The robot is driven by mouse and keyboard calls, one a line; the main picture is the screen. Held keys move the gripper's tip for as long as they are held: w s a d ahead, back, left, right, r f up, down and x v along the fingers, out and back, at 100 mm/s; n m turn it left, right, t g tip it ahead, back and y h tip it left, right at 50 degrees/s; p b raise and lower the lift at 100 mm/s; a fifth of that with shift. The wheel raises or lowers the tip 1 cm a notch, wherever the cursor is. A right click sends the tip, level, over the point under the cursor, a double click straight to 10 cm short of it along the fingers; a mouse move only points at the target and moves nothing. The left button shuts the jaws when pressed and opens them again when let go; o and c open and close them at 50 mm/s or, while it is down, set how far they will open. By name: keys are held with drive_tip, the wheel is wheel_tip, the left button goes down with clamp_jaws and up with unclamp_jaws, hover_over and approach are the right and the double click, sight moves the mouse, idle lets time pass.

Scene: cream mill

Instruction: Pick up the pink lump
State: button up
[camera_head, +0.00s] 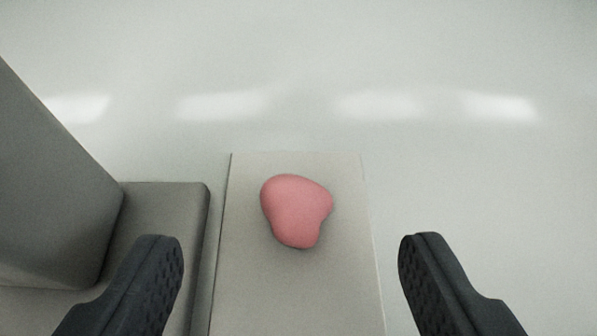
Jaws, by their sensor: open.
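The pink lump (296,210) is a smooth, rounded, uneven blob, wider at the top and narrower toward the bottom. It lies on a pale beige rectangular block (295,295), near that block's far end. My gripper (291,245) is open, with one dark textured finger at the lower left and one at the lower right. The lump shows between the two fingers and slightly beyond the line of their tips. Neither finger touches it. Nothing is held.
A grey, seat-like object (160,205) with a tall upright part (50,190) stands at the left, close beside the pale block. The glossy white floor (470,190) is clear at the right and beyond the block, with light reflections on it.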

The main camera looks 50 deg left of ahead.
sight(297, 216)
drive_tip(key=shift+x, duration=1.95)
drive_tip(key=shift+w+r, duration=0.1)
drive_tip(key=c, duration=1)
drive_tip(key=shift+c, duration=0.2)
drive_tip(key=shift+r, duration=0.15)
